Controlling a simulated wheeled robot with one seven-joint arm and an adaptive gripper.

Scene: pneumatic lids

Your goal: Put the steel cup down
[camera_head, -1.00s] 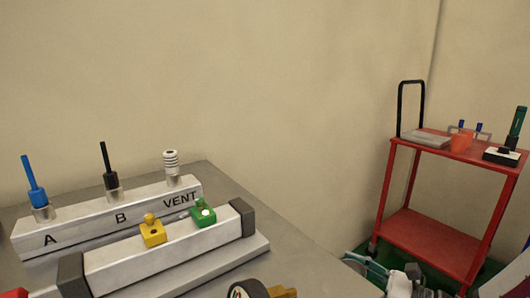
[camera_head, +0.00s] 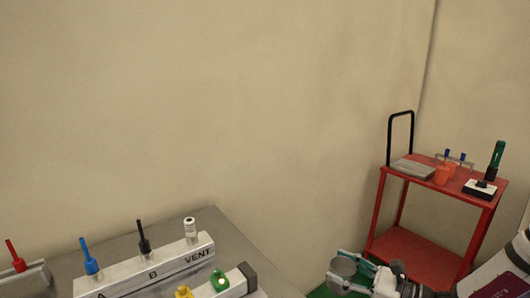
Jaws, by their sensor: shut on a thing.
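The steel cup (camera_head: 343,266) shows as a round grey shape at the bottom, right of centre. My gripper (camera_head: 338,273) is shut on it, with pale fingers on either side. The cup's lower part is hard to make out.
The bench carries a rail marked A, B and VENT (camera_head: 196,257) with upright plugs, and yellow and green (camera_head: 219,282) pieces in front.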

